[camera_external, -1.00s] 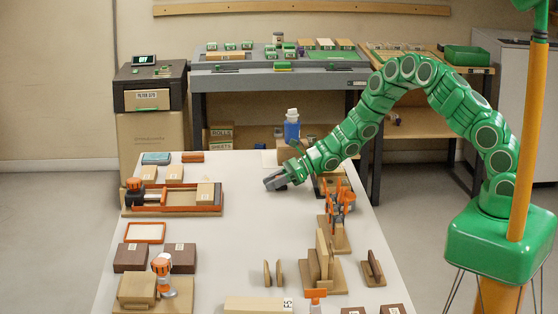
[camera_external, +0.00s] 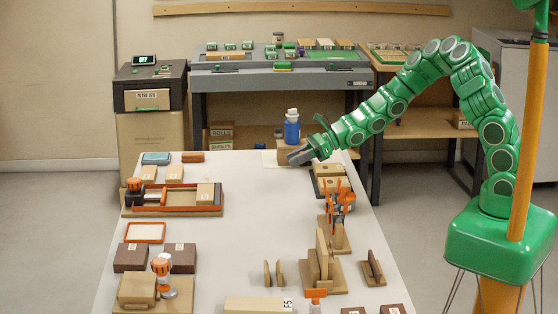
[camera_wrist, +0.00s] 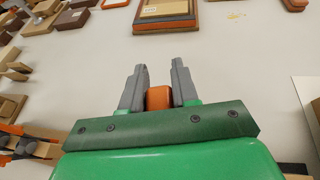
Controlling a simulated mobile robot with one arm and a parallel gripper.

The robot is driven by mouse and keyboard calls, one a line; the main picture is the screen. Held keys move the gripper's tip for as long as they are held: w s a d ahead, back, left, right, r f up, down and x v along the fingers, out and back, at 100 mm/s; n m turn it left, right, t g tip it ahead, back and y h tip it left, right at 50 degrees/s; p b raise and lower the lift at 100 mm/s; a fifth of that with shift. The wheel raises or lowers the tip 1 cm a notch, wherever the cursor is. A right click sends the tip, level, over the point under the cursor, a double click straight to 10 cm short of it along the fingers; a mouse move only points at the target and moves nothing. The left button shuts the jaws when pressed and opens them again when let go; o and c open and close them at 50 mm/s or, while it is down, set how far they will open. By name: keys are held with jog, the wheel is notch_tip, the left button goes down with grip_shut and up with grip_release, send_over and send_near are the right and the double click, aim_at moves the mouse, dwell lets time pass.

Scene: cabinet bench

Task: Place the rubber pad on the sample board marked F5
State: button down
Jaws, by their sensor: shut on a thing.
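My gripper (camera_external: 297,157) is low over the far end of the white table, near the blue bottle. In the wrist view its two grey fingers (camera_wrist: 160,88) are shut on an orange-brown block (camera_wrist: 159,97), which may be the rubber pad. The held block cannot be made out in the external view. A labelled wooden board (camera_external: 205,192) lies at the right end of an orange-edged tray on the left. Two small labelled boards (camera_external: 174,174) lie behind that tray.
A blue bottle (camera_external: 292,128) with a white cap stands just behind my gripper. Wooden blocks with dark holes (camera_external: 330,177) and orange clamps (camera_external: 340,197) stand on the right. The table's middle is clear.

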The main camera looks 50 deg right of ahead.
jog(key=shift+s+d+r, duration=0.25)
jog(key=shift+s+r, duration=0.15)
jog(key=shift+s, duration=0.5)
jog(key=shift+s+d+r, duration=0.2)
jog(key=shift+s+r, duration=0.2)
jog(key=shift+s, duration=0.45)
jog(key=shift+s+d+r, duration=0.25)
jog(key=shift+s+r, duration=0.15)
jog(key=shift+s, duration=0.5)
